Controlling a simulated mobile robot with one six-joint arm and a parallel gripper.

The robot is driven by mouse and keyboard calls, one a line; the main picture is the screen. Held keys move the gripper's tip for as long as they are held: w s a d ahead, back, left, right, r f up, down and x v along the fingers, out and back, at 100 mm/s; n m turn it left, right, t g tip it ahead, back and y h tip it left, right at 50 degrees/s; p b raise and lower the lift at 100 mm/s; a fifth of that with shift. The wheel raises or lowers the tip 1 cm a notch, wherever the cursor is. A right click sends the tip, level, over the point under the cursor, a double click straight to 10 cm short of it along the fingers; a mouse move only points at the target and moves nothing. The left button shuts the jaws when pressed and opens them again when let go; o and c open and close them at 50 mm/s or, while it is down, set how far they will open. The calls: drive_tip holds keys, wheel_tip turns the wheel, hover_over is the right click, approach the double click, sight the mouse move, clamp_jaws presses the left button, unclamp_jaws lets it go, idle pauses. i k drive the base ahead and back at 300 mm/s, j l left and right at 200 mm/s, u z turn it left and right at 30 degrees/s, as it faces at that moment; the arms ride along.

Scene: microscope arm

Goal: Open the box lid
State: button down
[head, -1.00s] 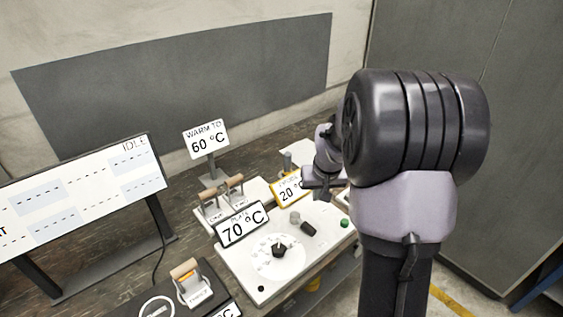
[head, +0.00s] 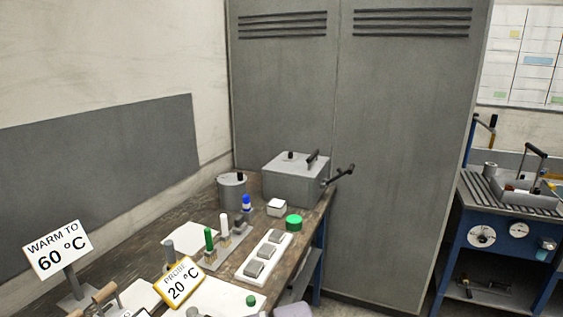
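A grey metal box (head: 291,187) stands at the far end of the bench in the head view. Its flat lid (head: 294,163) looks shut and carries a small black knob and a dark upright handle. A dark lever sticks out from the box's right side. A small white box (head: 277,208) sits in front of it, with its top apparently closed. I cannot tell which of the two the task means. My gripper is not in view; only a pale rounded bit, perhaps of my arm, shows at the bottom edge.
Near the boxes stand a grey canister (head: 232,190), a green round cap (head: 294,222), a rack with coloured-top tubes (head: 225,243) and a white strip with grey blocks (head: 263,257). A tall grey cabinet (head: 400,150) rises behind. A blue workbench (head: 500,240) stands at right, beyond open floor.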

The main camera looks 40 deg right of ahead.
sight(298, 159)
drive_tip(key=z, duration=1.4)
